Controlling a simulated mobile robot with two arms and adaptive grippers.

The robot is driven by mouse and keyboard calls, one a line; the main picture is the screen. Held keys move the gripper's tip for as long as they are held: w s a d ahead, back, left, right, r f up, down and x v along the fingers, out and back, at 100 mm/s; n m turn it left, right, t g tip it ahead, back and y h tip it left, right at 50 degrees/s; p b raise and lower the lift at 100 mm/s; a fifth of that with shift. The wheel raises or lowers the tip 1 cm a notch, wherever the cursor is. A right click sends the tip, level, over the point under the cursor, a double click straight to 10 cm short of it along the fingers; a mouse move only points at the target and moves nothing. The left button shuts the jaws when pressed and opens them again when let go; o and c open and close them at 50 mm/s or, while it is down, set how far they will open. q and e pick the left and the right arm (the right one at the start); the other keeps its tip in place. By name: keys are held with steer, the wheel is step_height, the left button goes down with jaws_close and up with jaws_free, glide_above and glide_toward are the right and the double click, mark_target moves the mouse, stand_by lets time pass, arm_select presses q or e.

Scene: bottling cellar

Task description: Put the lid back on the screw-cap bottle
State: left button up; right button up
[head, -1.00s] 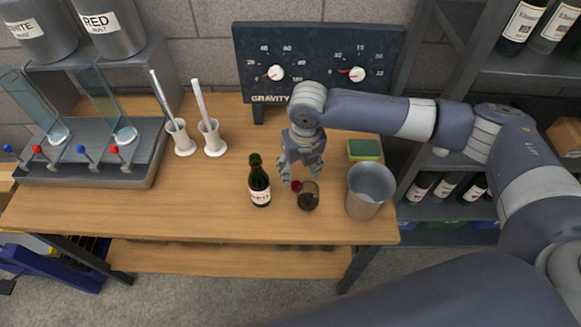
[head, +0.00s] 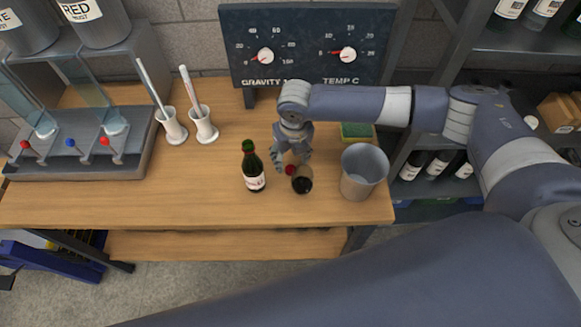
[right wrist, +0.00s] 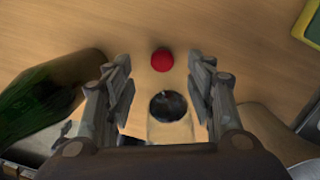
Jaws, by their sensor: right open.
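My left gripper is not in view.
A small glass-like vessel with a dark inside (head: 302,182) stands close to the lid, under my right gripper. A grey bucket (head: 363,172) and a green-yellow sponge (head: 356,131) are to the right. Two white cylinder stands (head: 172,130) are at the left. The table's front left is clear.

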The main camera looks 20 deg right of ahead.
mark_target(291, 169)
steer(key=shift+f, duration=0.2)
step_height(291, 169, down, 4)
steer(key=shift+d+f+p, duration=0.15)
steer(key=shift+p, duration=0.8)
steer(key=shift+w+f, duration=0.1)
steer(key=shift+f, duration=0.2)
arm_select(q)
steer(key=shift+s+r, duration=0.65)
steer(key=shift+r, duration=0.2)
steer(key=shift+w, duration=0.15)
arm_select(e)
steer(key=c, duration=0.8)
